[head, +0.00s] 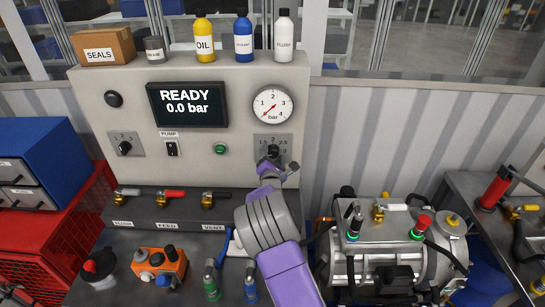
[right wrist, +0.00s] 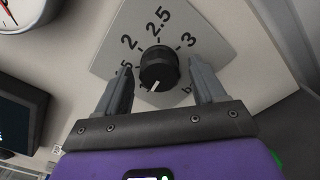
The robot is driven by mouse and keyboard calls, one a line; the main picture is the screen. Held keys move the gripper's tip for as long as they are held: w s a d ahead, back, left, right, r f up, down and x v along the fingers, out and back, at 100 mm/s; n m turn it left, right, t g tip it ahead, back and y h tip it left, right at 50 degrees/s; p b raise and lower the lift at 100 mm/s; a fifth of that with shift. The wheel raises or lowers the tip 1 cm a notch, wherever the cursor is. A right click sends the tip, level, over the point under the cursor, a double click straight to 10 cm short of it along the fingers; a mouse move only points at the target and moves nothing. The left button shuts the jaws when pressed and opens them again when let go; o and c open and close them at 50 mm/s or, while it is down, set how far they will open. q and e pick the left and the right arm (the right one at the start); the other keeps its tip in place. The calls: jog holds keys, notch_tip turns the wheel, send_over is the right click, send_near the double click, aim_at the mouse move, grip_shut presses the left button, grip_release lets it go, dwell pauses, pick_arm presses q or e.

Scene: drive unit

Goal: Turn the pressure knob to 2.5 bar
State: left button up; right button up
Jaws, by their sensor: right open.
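The black pressure knob (right wrist: 158,66) sits on a light scale plate (right wrist: 190,32) printed with 2, 2.5 and 3. Its white mark points down and to the left in the right wrist view, away from the printed 2.5. My right gripper (right wrist: 160,76) is open, with one finger on each side of the knob and visible gaps to it. In the head view the right gripper (head: 276,170) is just below the knob (head: 273,151) and partly covers the plate. The display (head: 187,105) reads READY 0.0 bar. My left gripper is not in view.
The round gauge (head: 272,105) is above the knob, its needle pointing lower left. A green button (head: 220,149) and a pump switch (head: 172,148) are to the left. Valve handles (head: 170,194) line the ledge below. Bottles (head: 243,35) stand on top of the panel.

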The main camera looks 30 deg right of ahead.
jog(key=c, duration=1.1)
jog(key=shift+o, duration=0.2)
